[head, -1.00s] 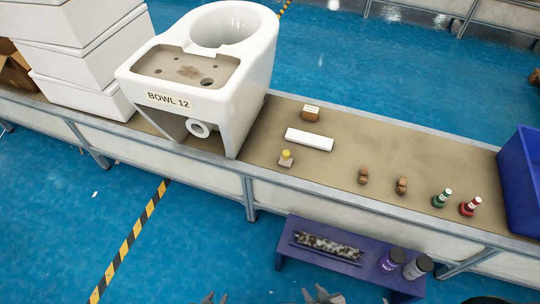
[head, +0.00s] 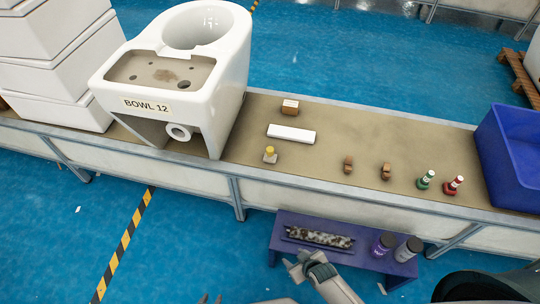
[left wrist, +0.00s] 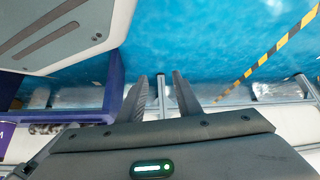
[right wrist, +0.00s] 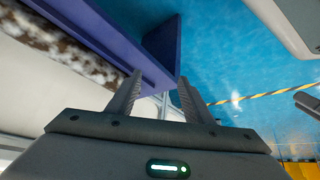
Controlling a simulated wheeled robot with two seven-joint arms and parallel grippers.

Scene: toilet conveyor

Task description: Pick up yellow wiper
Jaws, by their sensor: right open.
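The small yellow-topped item (head: 270,151), which looks like the yellow wiper, stands on a pale square base on the conveyor, right of the white toilet bowl and near the front edge. My right gripper (head: 297,268) is in front of the conveyor, by the purple bench, well short of the yellow item. It is open and empty, as its fingers in the right wrist view (right wrist: 157,88) show. My left gripper (head: 211,299) only just shows at the bottom edge. In the left wrist view its fingers (left wrist: 161,88) stand apart with nothing between them. Neither wrist view shows the yellow item.
The toilet bowl (head: 195,95) stands left on the conveyor (head: 330,165). A white block (head: 291,134), brown pieces (head: 348,165), green (head: 426,180) and red (head: 454,186) bottles and a blue bin (head: 510,160) lie along it. The purple bench (head: 300,225) stands low in front.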

